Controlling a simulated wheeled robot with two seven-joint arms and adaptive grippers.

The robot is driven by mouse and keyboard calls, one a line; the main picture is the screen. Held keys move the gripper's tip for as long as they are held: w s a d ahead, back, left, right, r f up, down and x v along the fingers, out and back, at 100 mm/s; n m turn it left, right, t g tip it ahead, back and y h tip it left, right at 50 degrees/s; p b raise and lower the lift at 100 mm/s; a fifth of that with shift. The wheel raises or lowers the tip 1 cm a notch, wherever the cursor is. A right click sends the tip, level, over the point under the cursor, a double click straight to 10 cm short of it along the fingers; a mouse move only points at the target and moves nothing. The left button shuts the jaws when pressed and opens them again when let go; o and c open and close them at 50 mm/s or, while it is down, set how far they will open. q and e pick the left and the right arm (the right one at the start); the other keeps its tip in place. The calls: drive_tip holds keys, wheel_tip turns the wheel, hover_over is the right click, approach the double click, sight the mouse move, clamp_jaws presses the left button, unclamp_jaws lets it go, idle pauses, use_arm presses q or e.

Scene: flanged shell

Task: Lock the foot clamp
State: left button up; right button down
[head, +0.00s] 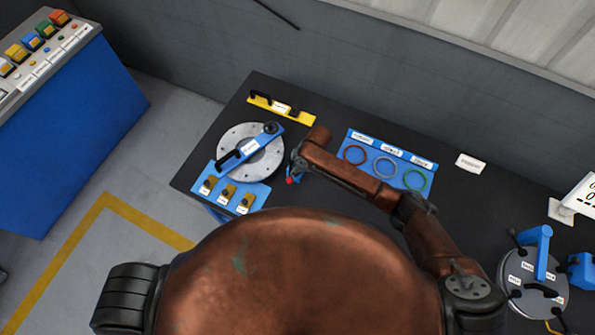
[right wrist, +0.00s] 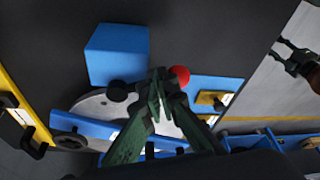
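A red ball knob (head: 289,181) sits at the right edge of the blue plate beside the flanged disc; it also shows in the right wrist view (right wrist: 180,76). A blue block (right wrist: 118,55) stands near it in that view. My right gripper (head: 296,164) is beside the knob, and its fingertips (right wrist: 159,76) come together just left of the ball with nothing clearly between them. They hide whatever the knob is fixed to. The grey flanged disc (head: 267,167) lies under a blue bar (head: 250,148). My left gripper (right wrist: 288,48) shows small at the right wrist view's edge, its fingers apart.
A blue plate with brass pieces (head: 212,168) lies in front of the disc. A yellow rack (head: 300,117) lies behind it. A blue tray (head: 372,143) holds red, grey and green rings. A fixture with a blue handle (head: 541,252) stands far right. Dark table (head: 450,205) is clear between.

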drive_tip(key=shift+s+d+f, duration=0.1)
drive_tip(key=shift+s+f, duration=0.05)
drive_tip(key=shift+s, duration=0.05)
drive_tip(key=d+r, duration=0.6)
drive_tip(key=r, duration=0.4)
drive_tip(key=shift+w+d+r+p, duration=0.25)
drive_tip(key=shift+d+r+p, duration=0.05)
drive_tip(key=shift+r+p, duration=0.1)
drive_tip(key=shift+f, duration=0.1)
